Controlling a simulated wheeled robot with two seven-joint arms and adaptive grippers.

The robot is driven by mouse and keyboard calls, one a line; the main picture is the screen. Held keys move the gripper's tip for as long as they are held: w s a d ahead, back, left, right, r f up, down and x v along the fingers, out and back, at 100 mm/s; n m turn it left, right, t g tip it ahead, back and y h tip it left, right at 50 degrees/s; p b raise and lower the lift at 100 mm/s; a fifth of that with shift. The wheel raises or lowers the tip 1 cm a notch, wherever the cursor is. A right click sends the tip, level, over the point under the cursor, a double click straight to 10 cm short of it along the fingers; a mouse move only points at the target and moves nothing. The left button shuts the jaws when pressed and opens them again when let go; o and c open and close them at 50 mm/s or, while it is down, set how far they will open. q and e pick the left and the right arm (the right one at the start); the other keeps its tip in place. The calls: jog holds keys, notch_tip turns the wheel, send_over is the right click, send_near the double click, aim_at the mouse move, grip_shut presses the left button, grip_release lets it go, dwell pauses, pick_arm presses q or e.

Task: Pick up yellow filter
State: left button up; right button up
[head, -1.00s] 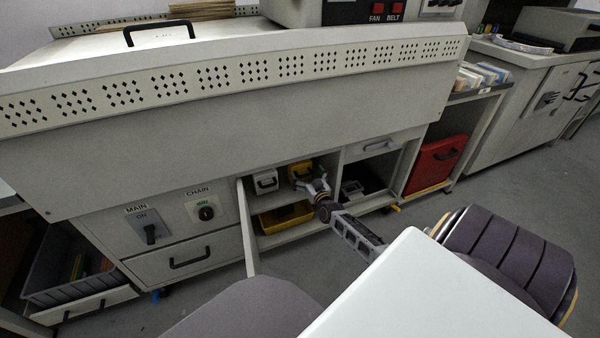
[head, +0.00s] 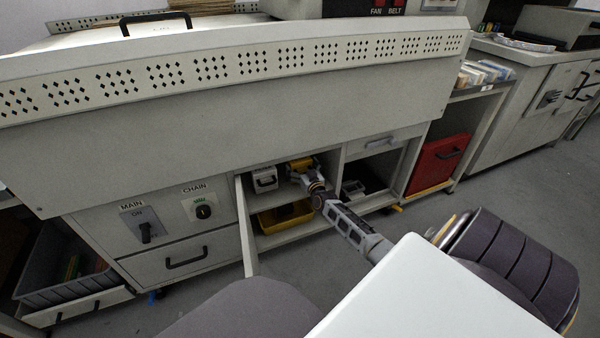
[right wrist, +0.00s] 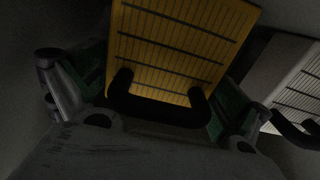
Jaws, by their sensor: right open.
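The yellow filter (head: 301,163) stands on the upper shelf of the open cabinet compartment, partly hidden by my right gripper. In the right wrist view the yellow filter (right wrist: 178,45) shows its ribbed face with dark cross bars and a black handle (right wrist: 160,106) towards me. My right gripper (head: 303,174) reaches into the compartment in front of the filter. Its fingers (right wrist: 155,88) are open, one at each side of the filter and handle. I cannot tell whether they touch it. My left gripper is not in view.
A white filter (head: 265,181) with a black handle stands left of the yellow one. A yellow tray (head: 272,224) lies on the shelf below. The open cabinet door (head: 246,228) and a divider flank the compartment. A red box (head: 435,163) stands to the right.

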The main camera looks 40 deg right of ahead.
aim_at(301, 162)
jog(key=shift+w, duration=0.15)
dwell(0.3)
jog(key=shift+c, duration=0.6)
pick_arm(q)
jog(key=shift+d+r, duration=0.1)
pick_arm(e)
jog(key=c, duration=0.7)
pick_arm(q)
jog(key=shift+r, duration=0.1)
pick_arm(e)
jog(key=shift+r, duration=0.3)
jog(key=shift+c, duration=0.2)
jog(key=shift+r+p, duration=1.4)
jog(key=shift+r, duration=0.15)
jog(key=shift+s+a, duration=0.1)
jog(key=shift+s, duration=0.2)
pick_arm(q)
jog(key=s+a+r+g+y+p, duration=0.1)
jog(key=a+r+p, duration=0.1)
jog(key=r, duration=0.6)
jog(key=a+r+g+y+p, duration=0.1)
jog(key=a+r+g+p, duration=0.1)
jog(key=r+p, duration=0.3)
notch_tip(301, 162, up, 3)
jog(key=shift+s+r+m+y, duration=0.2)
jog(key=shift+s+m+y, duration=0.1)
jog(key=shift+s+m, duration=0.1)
pick_arm(e)
jog(key=v, duration=1.7)
jog(key=shift+s, duration=0.2)
